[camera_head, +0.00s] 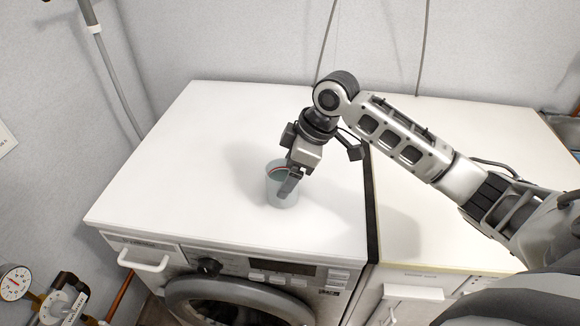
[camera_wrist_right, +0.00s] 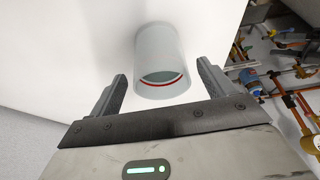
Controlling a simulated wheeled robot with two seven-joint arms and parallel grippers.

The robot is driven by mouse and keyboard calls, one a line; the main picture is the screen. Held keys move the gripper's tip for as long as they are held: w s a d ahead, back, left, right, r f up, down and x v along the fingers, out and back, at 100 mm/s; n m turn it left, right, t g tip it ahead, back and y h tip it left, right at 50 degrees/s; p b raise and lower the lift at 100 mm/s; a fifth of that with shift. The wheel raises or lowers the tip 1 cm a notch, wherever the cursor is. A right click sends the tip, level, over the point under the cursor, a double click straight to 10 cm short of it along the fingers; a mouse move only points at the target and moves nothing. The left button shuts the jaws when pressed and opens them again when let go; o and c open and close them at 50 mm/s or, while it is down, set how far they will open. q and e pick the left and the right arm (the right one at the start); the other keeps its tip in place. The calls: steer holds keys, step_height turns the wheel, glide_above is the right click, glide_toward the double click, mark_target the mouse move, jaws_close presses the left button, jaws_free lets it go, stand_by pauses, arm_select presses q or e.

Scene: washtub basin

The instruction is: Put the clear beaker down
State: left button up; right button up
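The clear beaker (camera_head: 277,190) is a pale, bluish see-through cup with a red line near its rim. It appears upright on the white top of the washing machine (camera_head: 170,150), near the front. My right gripper (camera_head: 287,180) reaches down at the beaker, with one finger overlapping it in the head view. In the right wrist view the beaker (camera_wrist_right: 162,60) lies between and beyond the fingertips of the right gripper (camera_wrist_right: 160,78). The fingers are spread, with a small gap on each side of the beaker. My left gripper is out of view.
A second white-topped machine (camera_head: 440,130) stands to the right, past a dark gap (camera_head: 371,205). The washing machine top is clear around the beaker. Gauges and pipes (camera_head: 60,295) are at the lower left. Thin hoses hang along the back wall.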

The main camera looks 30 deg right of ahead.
steer(key=shift+r, duration=0.15)
steer(key=v, duration=1.2)
